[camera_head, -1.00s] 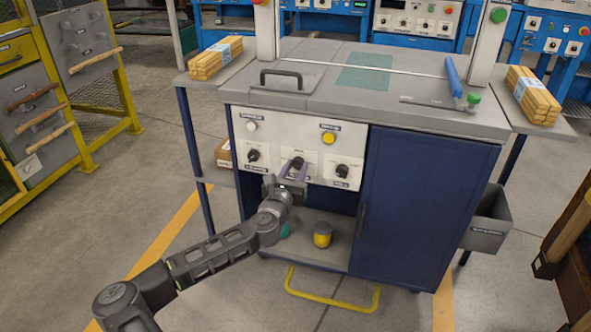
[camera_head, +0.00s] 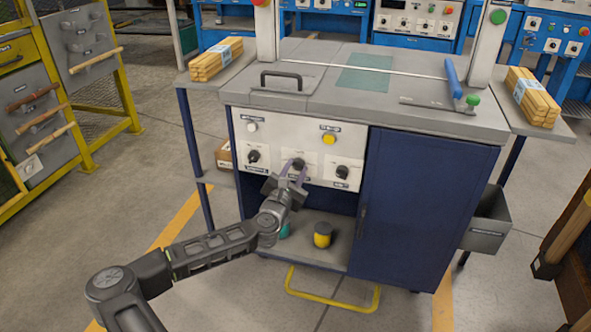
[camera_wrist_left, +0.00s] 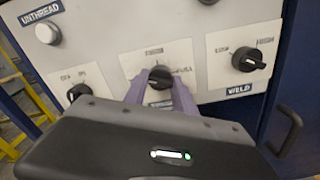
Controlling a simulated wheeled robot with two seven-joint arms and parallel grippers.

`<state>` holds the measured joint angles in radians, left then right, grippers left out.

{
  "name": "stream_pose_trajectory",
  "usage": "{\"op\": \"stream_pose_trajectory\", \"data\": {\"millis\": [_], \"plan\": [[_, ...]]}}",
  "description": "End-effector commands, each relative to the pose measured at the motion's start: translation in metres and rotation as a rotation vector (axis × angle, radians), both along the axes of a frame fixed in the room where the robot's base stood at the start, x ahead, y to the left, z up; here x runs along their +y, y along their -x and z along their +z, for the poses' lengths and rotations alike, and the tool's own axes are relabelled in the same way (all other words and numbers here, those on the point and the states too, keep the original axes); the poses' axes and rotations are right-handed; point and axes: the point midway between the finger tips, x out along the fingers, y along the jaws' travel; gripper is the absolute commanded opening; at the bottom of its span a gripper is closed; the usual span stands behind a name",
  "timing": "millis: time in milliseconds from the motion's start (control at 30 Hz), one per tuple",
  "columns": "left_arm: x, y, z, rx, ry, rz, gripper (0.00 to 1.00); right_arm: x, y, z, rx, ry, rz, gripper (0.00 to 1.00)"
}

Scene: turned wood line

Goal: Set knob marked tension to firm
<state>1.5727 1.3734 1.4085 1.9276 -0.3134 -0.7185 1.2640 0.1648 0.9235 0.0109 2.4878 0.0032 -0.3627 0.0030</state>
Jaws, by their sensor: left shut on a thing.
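A black rotary knob (camera_head: 298,163) sits on the middle white plate of the control panel's lower row. It also shows in the left wrist view (camera_wrist_left: 160,78), with small labels above it and to its right that are too blurred to read surely. Any name plate under it is hidden by my gripper. My left gripper (camera_head: 293,174) is shut on this knob, one purple-grey finger on each side. The fingers show in the left wrist view (camera_wrist_left: 161,92) too. My right gripper is not in view.
Similar knobs stand left (camera_head: 253,156) and right (camera_head: 342,172), the right one labelled WELD in the wrist view. A white button (camera_head: 252,127) and yellow button (camera_head: 328,138) are above. A yellow-black object (camera_head: 322,235) stands on the shelf below. A cabinet door (camera_head: 412,210) is at right.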

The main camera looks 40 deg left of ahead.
Motion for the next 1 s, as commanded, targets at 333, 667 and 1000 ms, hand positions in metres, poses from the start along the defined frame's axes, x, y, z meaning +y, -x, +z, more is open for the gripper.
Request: {"op": "stream_pose_trajectory", "data": {"millis": [333, 667, 1000], "plan": [[0.001, 0.000, 0.001, 0.111, -0.313, 0.001, 0.00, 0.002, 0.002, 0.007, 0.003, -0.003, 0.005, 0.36], [0.001, 0.000, 0.001, 0.215, -0.610, -0.001, 0.00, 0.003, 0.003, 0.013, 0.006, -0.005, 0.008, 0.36], [0.001, 0.000, 0.001, 0.312, -0.888, -0.001, 0.00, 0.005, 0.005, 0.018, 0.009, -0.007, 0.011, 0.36]]}}
